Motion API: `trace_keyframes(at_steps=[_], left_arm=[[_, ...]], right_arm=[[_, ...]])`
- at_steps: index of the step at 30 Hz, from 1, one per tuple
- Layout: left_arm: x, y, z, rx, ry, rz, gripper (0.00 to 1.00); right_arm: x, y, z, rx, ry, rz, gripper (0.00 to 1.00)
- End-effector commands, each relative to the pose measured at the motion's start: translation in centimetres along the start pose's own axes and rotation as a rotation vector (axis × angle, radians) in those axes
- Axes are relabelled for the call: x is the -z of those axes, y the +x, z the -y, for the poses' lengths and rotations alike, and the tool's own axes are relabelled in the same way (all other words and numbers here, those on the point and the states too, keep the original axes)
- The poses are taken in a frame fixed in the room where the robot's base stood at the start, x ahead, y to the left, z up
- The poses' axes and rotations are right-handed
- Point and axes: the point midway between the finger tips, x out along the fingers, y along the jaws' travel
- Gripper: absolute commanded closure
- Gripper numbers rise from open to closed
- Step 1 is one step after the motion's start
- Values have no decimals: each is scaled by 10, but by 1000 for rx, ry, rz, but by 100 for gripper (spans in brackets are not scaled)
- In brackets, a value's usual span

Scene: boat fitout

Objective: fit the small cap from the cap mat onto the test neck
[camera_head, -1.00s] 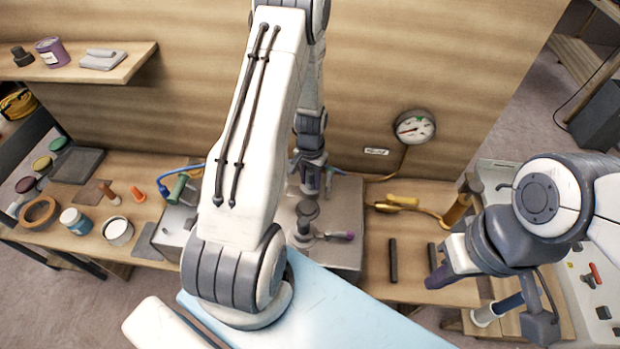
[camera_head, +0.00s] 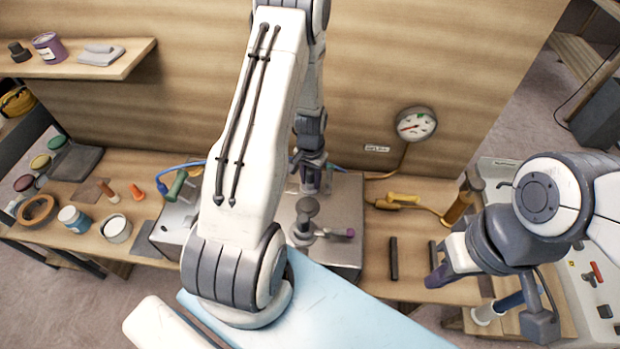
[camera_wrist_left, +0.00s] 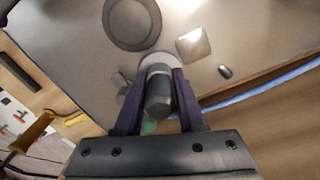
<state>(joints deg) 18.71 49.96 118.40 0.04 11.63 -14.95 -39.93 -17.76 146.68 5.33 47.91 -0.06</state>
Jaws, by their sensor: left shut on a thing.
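My left gripper (camera_head: 311,184) points down over the back of the grey metal box (camera_head: 345,205). In the left wrist view its purple fingers (camera_wrist_left: 158,98) are shut on a dark grey, faceted small cap (camera_wrist_left: 158,92). A pale greenish band shows at the cap's far end, and beyond it lies a pale round base (camera_wrist_left: 150,63) on the box top, which looks like the test neck's place. The fingers and cap hide most of the neck, so I cannot tell whether the cap is seated. My right gripper (camera_head: 436,279) hangs over the bench's right part; its jaw opening is unclear.
A grey valve-like fitting (camera_head: 307,210) with a purple-tipped lever stands on the box in front of my left gripper. A pressure gauge (camera_head: 415,125) hangs on the wall behind. Jars and a ring (camera_head: 38,211) crowd the left bench.

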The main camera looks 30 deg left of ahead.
Motion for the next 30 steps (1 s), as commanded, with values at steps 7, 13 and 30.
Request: trace_keyframes(at_steps=[7, 13, 30], left_arm=[[0, 0, 0, 0, 0, 0, 100], [0, 0, 0, 0, 0, 0, 26], [0, 0, -2, 0, 2, 0, 0]], right_arm=[[0, 0, 0, 0, 0, 0, 100], [0, 0, 0, 0, 0, 0, 100], [0, 0, 0, 0, 0, 0, 100]])
